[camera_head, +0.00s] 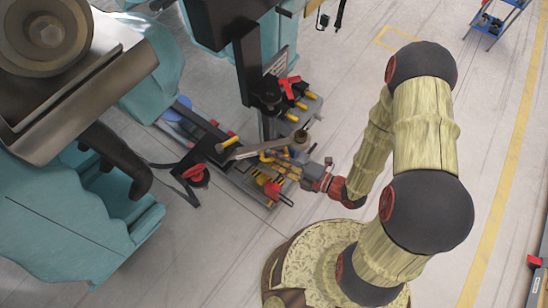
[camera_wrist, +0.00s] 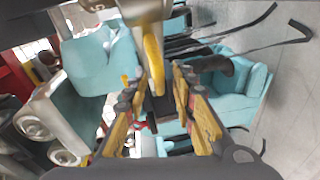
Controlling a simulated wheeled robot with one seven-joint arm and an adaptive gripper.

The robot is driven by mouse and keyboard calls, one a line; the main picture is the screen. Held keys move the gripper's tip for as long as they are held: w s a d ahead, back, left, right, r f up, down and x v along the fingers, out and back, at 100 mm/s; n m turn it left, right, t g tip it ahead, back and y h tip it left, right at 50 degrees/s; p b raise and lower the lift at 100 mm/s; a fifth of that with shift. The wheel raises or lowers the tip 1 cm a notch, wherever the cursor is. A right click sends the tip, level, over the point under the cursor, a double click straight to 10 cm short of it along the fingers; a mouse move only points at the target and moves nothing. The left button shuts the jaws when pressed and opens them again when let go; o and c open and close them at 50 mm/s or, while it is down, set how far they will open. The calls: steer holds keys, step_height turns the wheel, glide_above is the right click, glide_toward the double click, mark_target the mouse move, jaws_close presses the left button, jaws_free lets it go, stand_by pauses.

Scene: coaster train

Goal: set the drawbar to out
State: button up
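My gripper (camera_head: 270,158) reaches in from the right, over the coupling area between the teal coaster cars. In the wrist view its two yellow-and-black fingers (camera_wrist: 158,92) are spread apart. A yellow handle (camera_wrist: 153,62) below a pale metal piece (camera_wrist: 145,12) shows between and above the fingertips; I cannot tell whether they touch it. In the head view a grey bar (camera_head: 252,151) runs beside the fingers, with a yellow grip (camera_head: 227,144) near its left end. I cannot tell for certain which part is the drawbar, nor its setting.
Teal car bodies (camera_head: 75,225) fill the left side. A dark upright post (camera_head: 247,65) stands behind the gripper. Red and yellow levers (camera_head: 292,86) stand close by, and a red-handled part (camera_head: 195,174) lies to the left. Open floor (camera_head: 370,30) lies to the upper right.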

steer(key=v, duration=1.2)
stand_by(0.5)
stand_by(0.6)
steer(key=s+r+n+g+h+b, duration=0.25)
steer(key=n+g, duration=0.25)
steer(key=n, duration=0.9)
steer(key=s+r+n+g+h+b, duration=0.25)
steer(key=n+g+b, duration=0.2)
steer(key=n, duration=0.95)
steer(key=w+d+r+n+t+h+b, duration=0.2)
steer(key=d+r+n+t+h+b, duration=0.2)
steer(key=r+n, duration=0.8)
steer(key=d+n+t+h, duration=0.2)
steer(key=n+h, duration=0.2)
steer(key=shift+d+r+n, duration=0.2)
steer(key=shift+r+n, duration=0.1)
